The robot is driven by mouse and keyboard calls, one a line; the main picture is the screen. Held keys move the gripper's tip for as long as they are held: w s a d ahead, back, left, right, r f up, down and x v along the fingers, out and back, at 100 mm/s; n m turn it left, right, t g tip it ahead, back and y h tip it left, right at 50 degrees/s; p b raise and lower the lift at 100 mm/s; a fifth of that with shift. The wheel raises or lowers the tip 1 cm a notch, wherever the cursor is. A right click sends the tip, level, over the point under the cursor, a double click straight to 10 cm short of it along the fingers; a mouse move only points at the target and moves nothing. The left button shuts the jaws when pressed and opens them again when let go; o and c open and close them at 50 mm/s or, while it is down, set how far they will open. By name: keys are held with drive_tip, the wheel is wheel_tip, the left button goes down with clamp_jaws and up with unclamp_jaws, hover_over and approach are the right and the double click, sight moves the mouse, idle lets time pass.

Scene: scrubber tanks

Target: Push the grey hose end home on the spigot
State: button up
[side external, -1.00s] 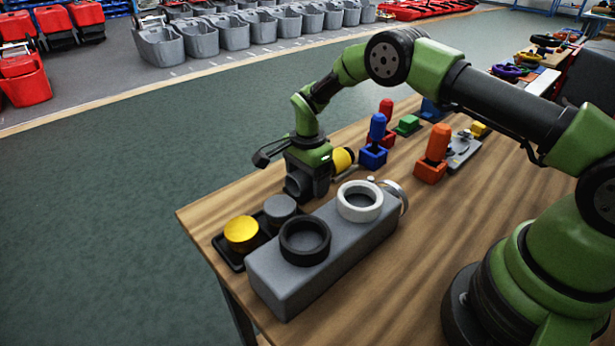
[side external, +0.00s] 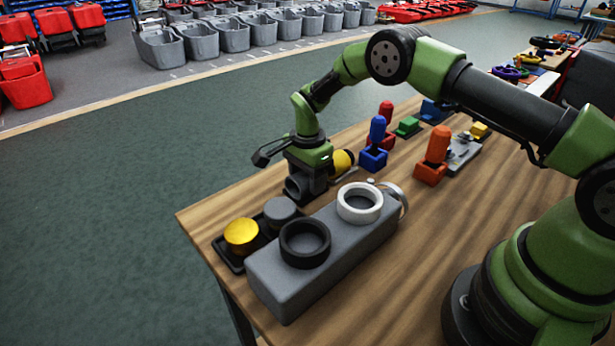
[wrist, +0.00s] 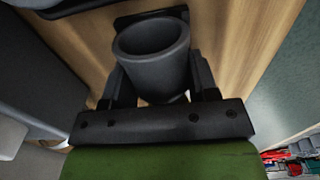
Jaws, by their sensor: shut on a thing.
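The grey hose end (wrist: 152,42) is a short hollow cylinder between my gripper's two fingers in the wrist view, its open mouth facing the camera. In the side view the hose end (side external: 295,187) shows low at my gripper (side external: 305,180). My gripper is shut on it, just above the table beside the grey tank (side external: 330,262). A silver fitting (side external: 399,196) sits at the tank's far end; I cannot tell whether it is the spigot. No spigot clearly shows inside the hose end.
The tank has a black ring (side external: 304,243) and a white ring (side external: 360,203) on top. A black tray (side external: 228,253) holds a yellow cap and a grey cap. A yellow rounded part (side external: 343,161) is beside my gripper. Blue and orange handled blocks stand further right.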

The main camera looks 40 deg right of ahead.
drive_tip(key=shift+r, duration=0.15)
drive_tip(key=shift+r, duration=2.9)
